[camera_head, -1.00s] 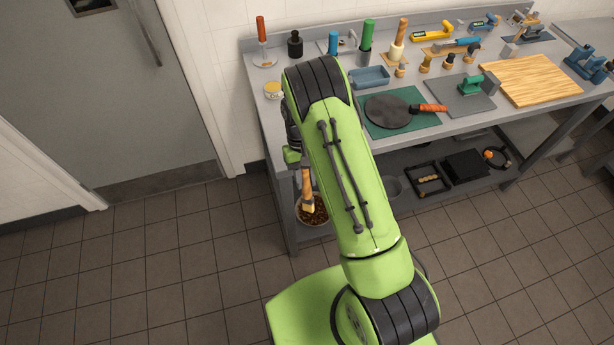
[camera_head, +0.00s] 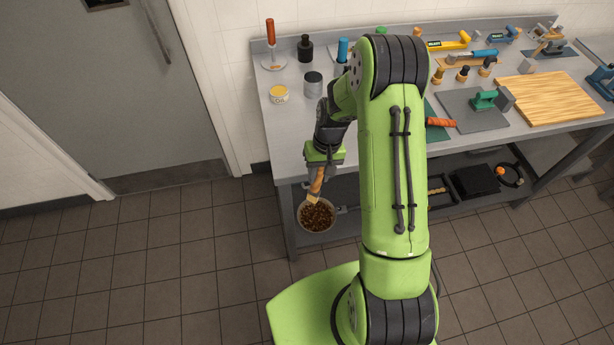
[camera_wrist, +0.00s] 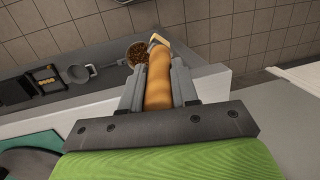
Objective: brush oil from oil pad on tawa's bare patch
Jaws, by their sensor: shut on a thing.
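My gripper (camera_head: 322,168) is shut on the wooden handle of a brush (camera_head: 317,185). The brush points down, with its pale bristle end lowest, in front of the bench's front edge. The wrist view also shows the brush handle (camera_wrist: 159,78) between the fingers (camera_wrist: 157,88). The small yellow oil pad tin (camera_head: 278,94) sits on the bench at the left, behind my gripper and apart from the brush. My arm hides the tawa's disc in the head view; its orange handle (camera_head: 440,122) shows. Part of the dark disc (camera_wrist: 30,163) shows in the wrist view. Its bare patch cannot be made out.
A bowl of brown bits (camera_head: 317,216) is low, below the brush. The grey bench (camera_head: 290,150) has a front edge near my gripper. A grey canister (camera_head: 313,84), a black bottle (camera_head: 305,47) and a red-handled tool (camera_head: 271,45) stand at back left. A wooden board (camera_head: 550,98) lies right.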

